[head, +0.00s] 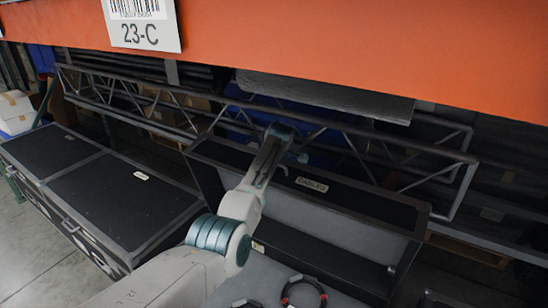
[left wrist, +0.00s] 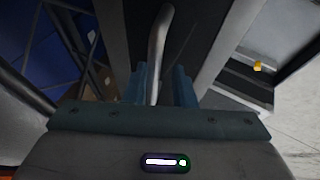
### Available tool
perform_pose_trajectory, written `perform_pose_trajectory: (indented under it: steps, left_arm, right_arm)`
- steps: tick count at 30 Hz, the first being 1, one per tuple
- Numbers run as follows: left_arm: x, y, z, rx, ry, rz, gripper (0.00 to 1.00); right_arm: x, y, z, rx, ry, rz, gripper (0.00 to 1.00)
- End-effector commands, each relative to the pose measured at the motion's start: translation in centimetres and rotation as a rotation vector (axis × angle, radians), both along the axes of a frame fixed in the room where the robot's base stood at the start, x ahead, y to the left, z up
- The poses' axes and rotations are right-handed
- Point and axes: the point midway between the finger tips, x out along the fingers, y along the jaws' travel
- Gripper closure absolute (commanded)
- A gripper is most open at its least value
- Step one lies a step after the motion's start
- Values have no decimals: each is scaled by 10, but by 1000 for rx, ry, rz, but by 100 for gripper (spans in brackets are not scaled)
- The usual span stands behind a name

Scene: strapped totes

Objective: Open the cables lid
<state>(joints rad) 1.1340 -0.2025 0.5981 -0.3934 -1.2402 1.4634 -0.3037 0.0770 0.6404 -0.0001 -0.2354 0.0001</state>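The cables tote (head: 345,262) stands right of centre in the head view. A long dark panel with a label reading CABLES (head: 312,184) runs along its back, with a grey face below it and a dark area in front. I cannot tell the lid's exact angle. My left gripper (head: 291,150) is above the back edge of this panel, just left of the label. In the left wrist view, its teal fingers (left wrist: 165,86) stand on either side of a grey strap-like piece (left wrist: 160,40). Whether they pinch it is unclear. My right gripper is not in view.
A black tote with flat panels (head: 125,205) stands to the left. An orange beam (head: 360,45) with a 23-C sign (head: 145,30) crosses above. A metal truss (head: 345,125) runs behind the tote. Coiled cables (head: 304,290) lie at the bottom.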

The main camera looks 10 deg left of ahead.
Motion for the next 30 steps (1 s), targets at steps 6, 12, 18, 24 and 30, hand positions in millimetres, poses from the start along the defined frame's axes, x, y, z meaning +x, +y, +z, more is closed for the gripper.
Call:
perform_pose_trajectory:
  steps: [6, 12, 18, 24, 30]
  left_arm:
    - [-16, -7, 25, -2, -3, 1, 80]
    - [-33, -15, 54, -2, -3, 0, 80]
    - [-46, -20, 75, -2, 0, -1, 80]
    - [-50, -21, 81, -1, 1, 0, 80]
    - [-49, -20, 81, -1, 2, -1, 80]
  right_arm:
    - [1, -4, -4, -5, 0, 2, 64]
    - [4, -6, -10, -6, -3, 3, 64]
    - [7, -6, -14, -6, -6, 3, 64]
    - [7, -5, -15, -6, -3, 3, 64]
    - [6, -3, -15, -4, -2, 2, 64]
